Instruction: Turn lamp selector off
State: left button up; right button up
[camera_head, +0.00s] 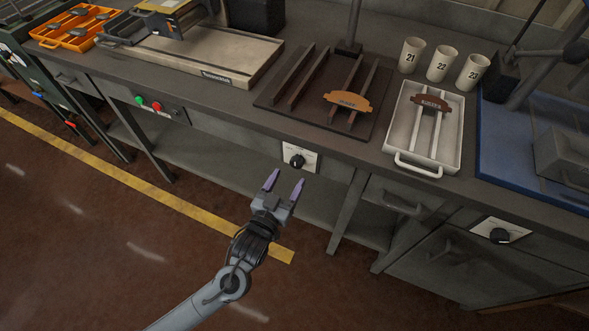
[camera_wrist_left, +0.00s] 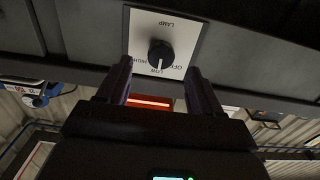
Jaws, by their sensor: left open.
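The lamp selector is a black round knob (camera_head: 297,161) on a white plate on the bench front; it also shows in the left wrist view (camera_wrist_left: 160,53). There the plate reads LAMP, upside down, with HIGH, LOW and OFF marks. The knob's light pointer line appears to face LOW. My left gripper (camera_head: 285,183) is open and empty, in front of the knob and apart from it. In the left wrist view its fingers (camera_wrist_left: 157,78) stand either side of the knob's lower part. My right gripper is not in view.
A second knob (camera_head: 500,236) sits on the bench front at right. Green and red buttons (camera_head: 148,104) are at left. A white tray (camera_head: 455,150) and cups (camera_head: 442,64) stand on the bench top. The floor before the bench is clear.

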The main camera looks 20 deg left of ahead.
aim_at(295, 166)
pick_arm(q)
jog(key=w+b, duration=0.1)
jog(key=w, duration=0.3)
jog(key=shift+w, duration=0.3)
jog(key=shift+w+d, duration=0.1)
jog(key=shift+w, duration=0.3)
jog(key=shift+c, duration=0.7)
jog(key=c, duration=0.9)
jog(key=shift+c, duration=0.2)
